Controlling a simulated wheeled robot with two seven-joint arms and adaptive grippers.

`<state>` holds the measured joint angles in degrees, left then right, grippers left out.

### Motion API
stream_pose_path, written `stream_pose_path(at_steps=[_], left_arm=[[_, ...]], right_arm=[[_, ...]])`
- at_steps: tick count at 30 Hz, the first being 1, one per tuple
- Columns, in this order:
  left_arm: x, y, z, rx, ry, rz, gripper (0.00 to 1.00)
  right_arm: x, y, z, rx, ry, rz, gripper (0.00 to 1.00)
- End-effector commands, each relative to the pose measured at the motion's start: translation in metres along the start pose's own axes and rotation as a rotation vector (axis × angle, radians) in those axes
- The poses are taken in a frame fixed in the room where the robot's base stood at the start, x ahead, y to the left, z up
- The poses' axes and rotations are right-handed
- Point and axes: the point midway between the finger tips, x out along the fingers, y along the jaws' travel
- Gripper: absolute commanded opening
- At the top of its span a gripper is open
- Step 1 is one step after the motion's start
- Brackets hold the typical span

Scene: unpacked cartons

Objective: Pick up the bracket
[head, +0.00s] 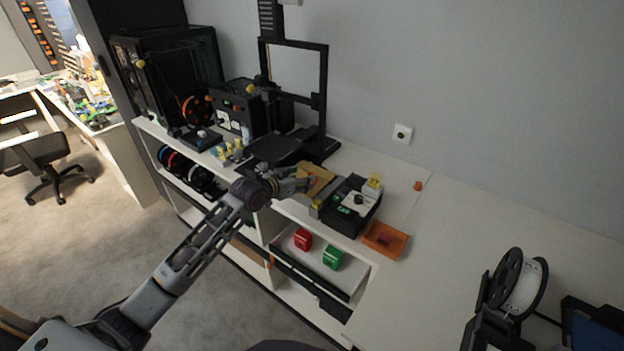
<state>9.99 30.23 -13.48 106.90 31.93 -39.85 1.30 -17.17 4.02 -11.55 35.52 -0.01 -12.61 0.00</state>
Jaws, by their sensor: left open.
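My left gripper (300,182) reaches over the white counter, in front of the black open-frame printer. It is open. A flat yellow-orange piece (316,176) lies at its fingertips; it may be the bracket, but its shape is too small to be sure. The gripper partly hides its left side, and I cannot tell whether the fingers touch it. My right gripper is not in view.
A black box (342,213) and an orange tray (398,243) stand right of the gripper. The open-frame printer (322,108) stands behind. Red (303,239) and green (332,257) blocks sit on the shelf below. The counter's right middle is clear.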

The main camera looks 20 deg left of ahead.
Motion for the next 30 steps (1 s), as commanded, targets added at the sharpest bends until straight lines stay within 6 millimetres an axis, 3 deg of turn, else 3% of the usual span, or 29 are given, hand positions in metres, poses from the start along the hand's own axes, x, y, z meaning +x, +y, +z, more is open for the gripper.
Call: stream_pose_path(at_steps=[20,30], left_arm=[[0.012,0.0,-0.001,-0.001,0.0,0.0,0.57],[0.038,0.001,-0.005,-0.002,0.0,0.0,0.57]], right_arm=[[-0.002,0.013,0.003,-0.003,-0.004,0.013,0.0],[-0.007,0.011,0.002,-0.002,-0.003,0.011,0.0]])
